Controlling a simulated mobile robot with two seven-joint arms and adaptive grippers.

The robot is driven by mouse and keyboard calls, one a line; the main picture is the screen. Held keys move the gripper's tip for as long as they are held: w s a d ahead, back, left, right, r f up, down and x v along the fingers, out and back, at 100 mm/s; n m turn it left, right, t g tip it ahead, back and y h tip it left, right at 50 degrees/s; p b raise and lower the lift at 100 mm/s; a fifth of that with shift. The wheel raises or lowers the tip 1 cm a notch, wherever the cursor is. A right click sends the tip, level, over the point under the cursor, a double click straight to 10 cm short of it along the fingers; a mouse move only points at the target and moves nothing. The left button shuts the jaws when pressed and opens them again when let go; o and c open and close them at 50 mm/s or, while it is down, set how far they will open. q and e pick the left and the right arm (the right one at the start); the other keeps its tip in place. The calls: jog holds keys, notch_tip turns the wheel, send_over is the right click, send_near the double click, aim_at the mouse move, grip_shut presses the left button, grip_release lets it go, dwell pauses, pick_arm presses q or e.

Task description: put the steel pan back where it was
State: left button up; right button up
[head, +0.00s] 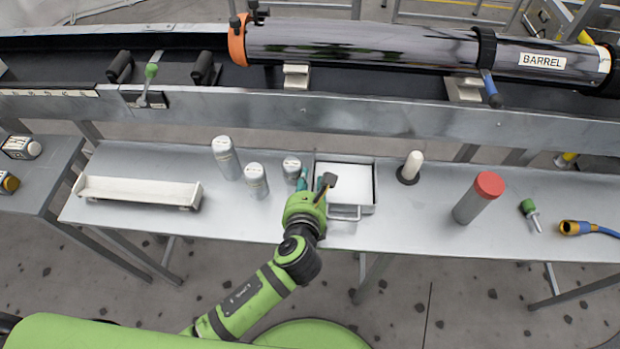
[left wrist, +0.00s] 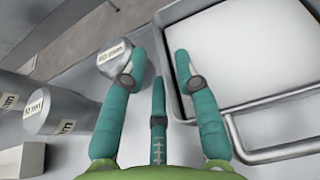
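The steel pan (head: 347,183) is a shallow square tray with a pale, empty inside and a wire handle at its front. It sits flat near the middle of the grey bench (head: 400,225). My left gripper (head: 314,184) is at the pan's left side, above the bench. In the left wrist view its teal fingers (left wrist: 158,66) are spread with nothing held between them. The right-hand finger overlaps the left wall of the pan (left wrist: 245,55); I cannot tell whether they touch. My right gripper is in neither view.
Three grey canisters (head: 256,180) stand left of the gripper, one very close to it. A long white tray (head: 137,189) lies farther left. A barrel (head: 390,45) lies behind.

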pick_arm(q)
jog(key=v, duration=1)
jog(key=shift+s+r+p, duration=0.15)
jog(key=shift+s+p, duration=0.25)
